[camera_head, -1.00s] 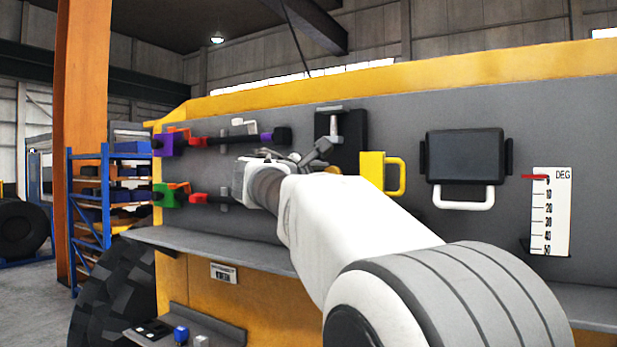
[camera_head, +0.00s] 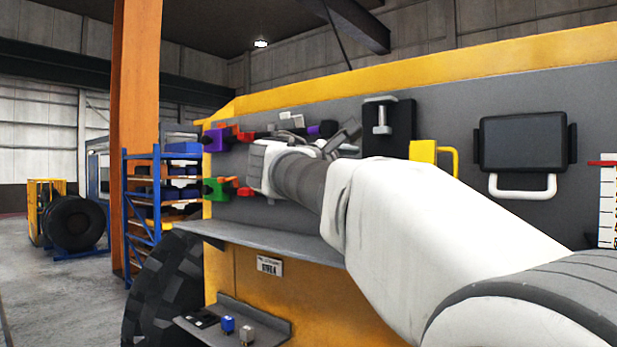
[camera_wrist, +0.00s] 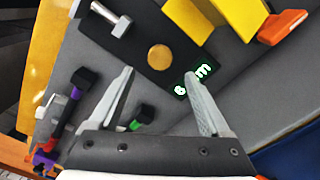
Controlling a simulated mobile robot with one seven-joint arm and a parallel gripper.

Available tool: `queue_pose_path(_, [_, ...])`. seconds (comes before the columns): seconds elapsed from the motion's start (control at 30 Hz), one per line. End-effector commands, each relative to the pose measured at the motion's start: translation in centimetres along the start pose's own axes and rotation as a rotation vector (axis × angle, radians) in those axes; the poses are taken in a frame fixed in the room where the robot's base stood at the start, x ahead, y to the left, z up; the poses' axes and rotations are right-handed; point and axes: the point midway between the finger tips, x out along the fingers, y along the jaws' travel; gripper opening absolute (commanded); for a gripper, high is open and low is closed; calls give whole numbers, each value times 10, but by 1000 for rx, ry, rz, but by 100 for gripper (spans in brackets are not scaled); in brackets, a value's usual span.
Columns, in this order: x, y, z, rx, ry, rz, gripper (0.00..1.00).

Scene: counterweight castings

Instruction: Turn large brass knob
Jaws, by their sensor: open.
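The round brass knob (camera_wrist: 159,57) shows in the wrist view on a black plate (camera_wrist: 138,38), beside a small display with green-edged digits (camera_wrist: 194,80). My gripper (camera_wrist: 158,74) is open, its two fingers spread on either side below the knob in the picture, with nothing between them. I cannot tell how far the fingertips are from the plate. In the head view the black plate (camera_head: 401,120) carries a grey clamp-like part (camera_head: 381,116). There my gripper (camera_head: 346,136) is left of the plate, partly behind my arm, and the knob is not visible.
A yellow handle (camera_head: 423,152) sits right of the plate, then a dark screen with a white handle (camera_head: 522,142). A grey ledge (camera_head: 220,233) runs below; open floor lies at far left.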

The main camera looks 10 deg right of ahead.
Motion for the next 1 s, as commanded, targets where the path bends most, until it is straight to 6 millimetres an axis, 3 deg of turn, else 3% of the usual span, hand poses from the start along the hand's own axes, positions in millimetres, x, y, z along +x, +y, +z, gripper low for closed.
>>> queue_pose_path(0.2, [-55,-2,-2,0,4,3,81])
queue_pose_path(0.43, [-94,-1,-2,-1,3,1,81])
queue_pose_path(0.63, [-106,0,0,-1,0,-1,81])
queue_pose_path(1.0, [-106,0,0,-1,0,-1,81])
